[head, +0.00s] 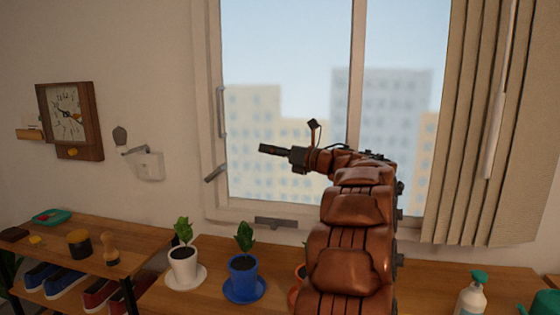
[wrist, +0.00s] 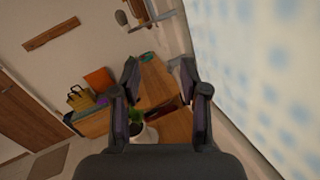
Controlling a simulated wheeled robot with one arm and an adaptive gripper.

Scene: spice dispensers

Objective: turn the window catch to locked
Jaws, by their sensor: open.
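The window (head: 290,60) fills the upper middle of the head view. A short dark lever (head: 215,173), which looks like the catch, sits tilted on the lower left of the window frame. A vertical pale handle (head: 221,110) is above it, and a flat grey fitting (head: 275,222) is on the bottom rail. I cannot tell the catch's locked or unlocked state. My gripper (head: 264,149) is in front of the glass, right of the lever and a little higher, apart from it in the picture. In the wrist view my gripper (wrist: 160,78) is open, with nothing between its fingers.
A white-potted plant (head: 184,262) and a blue-potted plant (head: 243,273) stand on the bench below the window. A wall box with a lever (head: 149,166) and a clock (head: 68,117) are at left. A beige curtain (head: 480,130) hangs at right. The wall around the lever is clear.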

